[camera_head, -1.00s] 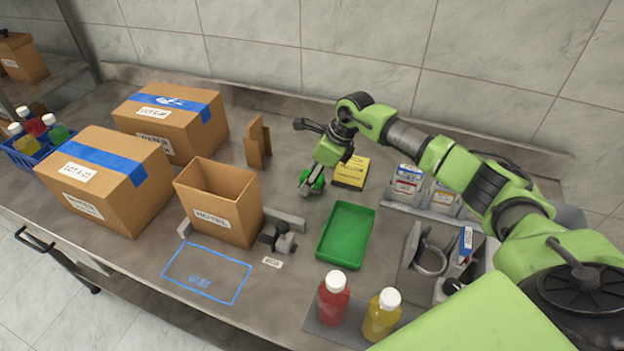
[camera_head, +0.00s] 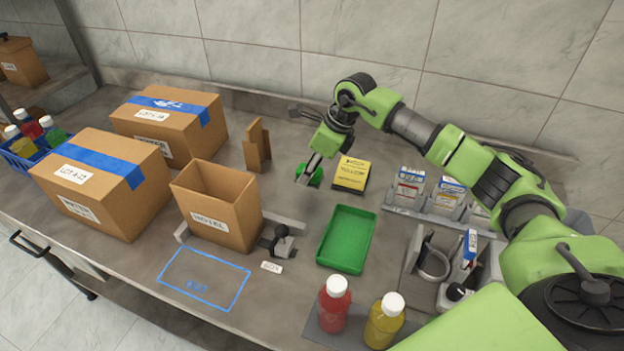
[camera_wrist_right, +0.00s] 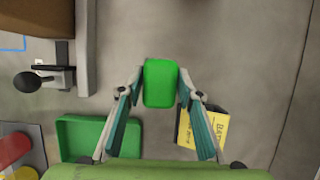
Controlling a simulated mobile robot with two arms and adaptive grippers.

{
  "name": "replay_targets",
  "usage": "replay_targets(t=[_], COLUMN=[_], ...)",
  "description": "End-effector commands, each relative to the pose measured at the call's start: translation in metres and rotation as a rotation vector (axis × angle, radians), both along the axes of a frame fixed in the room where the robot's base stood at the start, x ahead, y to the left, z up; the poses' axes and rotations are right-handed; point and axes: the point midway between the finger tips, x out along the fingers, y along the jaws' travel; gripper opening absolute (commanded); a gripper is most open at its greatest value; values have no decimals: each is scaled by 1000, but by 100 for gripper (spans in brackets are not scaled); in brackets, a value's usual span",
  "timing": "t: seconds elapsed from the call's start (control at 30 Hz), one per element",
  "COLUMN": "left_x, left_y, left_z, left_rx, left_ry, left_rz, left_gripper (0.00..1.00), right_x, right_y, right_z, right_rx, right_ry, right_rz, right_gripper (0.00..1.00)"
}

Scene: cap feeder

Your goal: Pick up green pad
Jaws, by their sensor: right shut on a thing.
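The green pad (camera_head: 314,177) is a small bright green block near the middle of the counter, left of the yellow box. My right gripper (camera_head: 308,172) is at the pad, reaching down from the right. In the right wrist view the green pad (camera_wrist_right: 160,84) sits between the two fingertips of my right gripper (camera_wrist_right: 160,76), one on each side, and the gripper is shut on it. I cannot tell how far the pad is above the counter. My left gripper is not in view.
A green tray (camera_head: 321,250) lies in front of the pad. The yellow box (camera_head: 352,173) is close on the right. An open carton (camera_head: 215,215) stands to the left, with a brown cardboard piece (camera_head: 256,146) behind. Bottles (camera_head: 335,305) stand at the front.

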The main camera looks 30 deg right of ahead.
Motion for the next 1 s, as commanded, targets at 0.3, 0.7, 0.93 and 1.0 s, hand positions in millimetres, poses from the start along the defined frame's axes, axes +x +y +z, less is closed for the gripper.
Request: replay_targets(t=[0.3, 0.7, 0.93, 1.0], left_x=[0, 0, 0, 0], left_y=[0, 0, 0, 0], left_z=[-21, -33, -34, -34], left_rx=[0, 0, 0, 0], left_ry=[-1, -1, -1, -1], left_rz=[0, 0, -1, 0], left_gripper=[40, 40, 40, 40], right_x=[-37, -71, -75, -76], right_y=[49, 93, 99, 99], right_z=[51, 79, 82, 83], right_rx=[-2, 0, 0, 0], right_ry=[-6, -3, -2, -2], right_rz=[4, 1, -2, -2], right_gripper=[10, 10, 10, 10])
